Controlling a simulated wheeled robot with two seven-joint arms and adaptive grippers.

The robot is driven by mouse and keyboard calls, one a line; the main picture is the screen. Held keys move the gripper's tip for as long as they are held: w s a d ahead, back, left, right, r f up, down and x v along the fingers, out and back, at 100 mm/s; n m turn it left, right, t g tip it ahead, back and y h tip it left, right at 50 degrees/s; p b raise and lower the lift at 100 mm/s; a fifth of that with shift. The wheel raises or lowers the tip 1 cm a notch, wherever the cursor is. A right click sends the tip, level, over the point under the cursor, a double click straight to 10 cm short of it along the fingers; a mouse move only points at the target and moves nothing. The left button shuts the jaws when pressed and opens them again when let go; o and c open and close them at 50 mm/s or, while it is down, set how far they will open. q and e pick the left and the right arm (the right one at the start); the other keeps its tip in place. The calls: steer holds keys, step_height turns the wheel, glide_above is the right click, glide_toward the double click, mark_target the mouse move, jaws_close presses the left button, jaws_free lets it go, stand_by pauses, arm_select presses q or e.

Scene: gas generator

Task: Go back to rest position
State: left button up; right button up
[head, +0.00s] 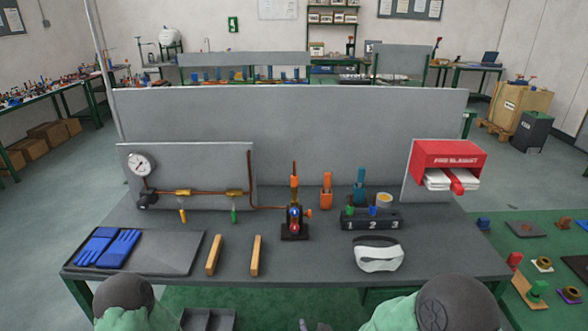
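My arms come in at the bottom edge of the head view, below the workbench (330,285). Only dark, rounded joints and green links of them show clearly. Small grey tips (312,326) at the bottom centre look like part of my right gripper, but the frame cuts them off. I cannot tell whether they are apart or hold anything. My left gripper is out of the frame. The gas generator apparatus (294,219) stands upright on the bench, with no gripper near it.
The bench holds a tray (170,258) with blue gloves (105,247), two wooden bars (214,255), white goggles (379,255), a numbered rack (371,222) and a gauge panel (200,172). A red fire blanket box (448,160) hangs at right. Bare bench surface lies at front centre.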

steer(key=s+d+f+n+g, duration=0.1)
steer(key=s+f+n+g, duration=0.1)
steer(key=s+f, duration=0.4)
steer(key=s+d+f+n+g+y, duration=0.1)
steer(key=s+d+f+n+g, duration=0.1)
steer(key=s+f+g, duration=0.3)
steer(key=s+d+f+n+g+y, duration=0.1)
steer(key=s+f+g, duration=0.2)
steer(key=s+f, duration=0.4)
steer(key=s, duration=0.2)
steer(key=shift+s+d+f+n, duration=0.3)
steer(key=shift+s+d+n, duration=0.1)
